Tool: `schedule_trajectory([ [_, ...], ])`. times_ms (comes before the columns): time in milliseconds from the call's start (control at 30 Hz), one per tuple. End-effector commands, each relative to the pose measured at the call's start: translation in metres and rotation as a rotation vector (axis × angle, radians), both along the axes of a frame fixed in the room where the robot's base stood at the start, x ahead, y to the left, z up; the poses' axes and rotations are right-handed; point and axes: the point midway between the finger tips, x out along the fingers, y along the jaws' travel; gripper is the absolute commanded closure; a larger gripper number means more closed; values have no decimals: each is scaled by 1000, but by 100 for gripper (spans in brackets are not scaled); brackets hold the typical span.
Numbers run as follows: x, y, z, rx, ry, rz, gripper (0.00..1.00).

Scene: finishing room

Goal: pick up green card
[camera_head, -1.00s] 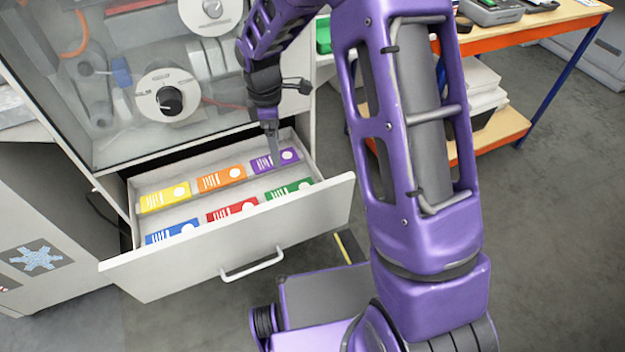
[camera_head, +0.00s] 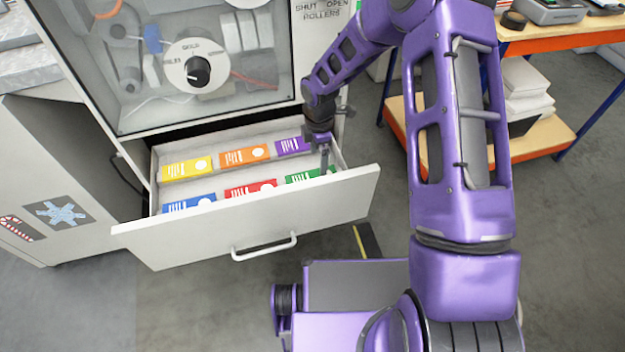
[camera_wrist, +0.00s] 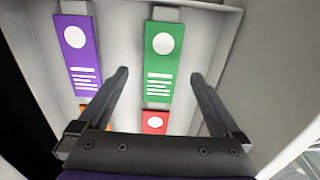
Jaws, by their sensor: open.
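The green card (camera_head: 306,177) lies in the front right of the open drawer (camera_head: 250,222), partly hidden by the drawer's front wall. In the wrist view the green card (camera_wrist: 158,62) has a white disc and white lines, and it lies between and beyond my two fingers. My gripper (camera_head: 324,172) points down over the right end of the drawer, at the green card. In the wrist view my gripper (camera_wrist: 160,75) is open, one finger on each side of the card's lower end, with nothing held. Whether the fingertips touch the drawer floor cannot be told.
The purple card (camera_head: 291,146) lies behind the green one, the red card (camera_head: 250,188) to its left. Orange (camera_head: 246,155), yellow (camera_head: 187,167) and blue (camera_head: 190,203) cards fill other places. The drawer's side wall is close at the right. A workbench (camera_head: 545,38) stands at the right.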

Motion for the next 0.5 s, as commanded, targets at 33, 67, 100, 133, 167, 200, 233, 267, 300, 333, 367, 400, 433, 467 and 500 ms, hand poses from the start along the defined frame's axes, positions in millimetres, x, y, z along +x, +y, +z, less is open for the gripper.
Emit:
schedule_trajectory([
  [33, 0, 0, -5, 0, -1, 0, 0],
  [67, 0, 0, -7, 0, -1, 0, 0],
  [100, 0, 0, -9, 0, -1, 0, 0],
  [133, 0, 0, -9, 0, -1, 0, 0],
  [167, 0, 0, -11, -1, -1, 0, 0],
  [200, 0, 0, -13, -1, 0, -1, 0],
  [233, 0, 0, -15, -1, 0, -1, 0],
  [267, -1, -1, -17, -1, 1, -1, 0],
  [300, -1, -1, -22, -1, 1, -1, 0],
  [333, -2, 0, -26, -1, 1, -1, 0],
  [367, -2, 0, -31, 0, 1, -1, 0],
  [400, -4, 0, -38, -1, 2, -1, 0],
  [433, -4, 0, -42, -1, 2, -1, 0],
  [467, -4, 0, -47, 0, 1, -1, 0],
  [500, -3, -1, -53, 0, 0, -1, 0],
])
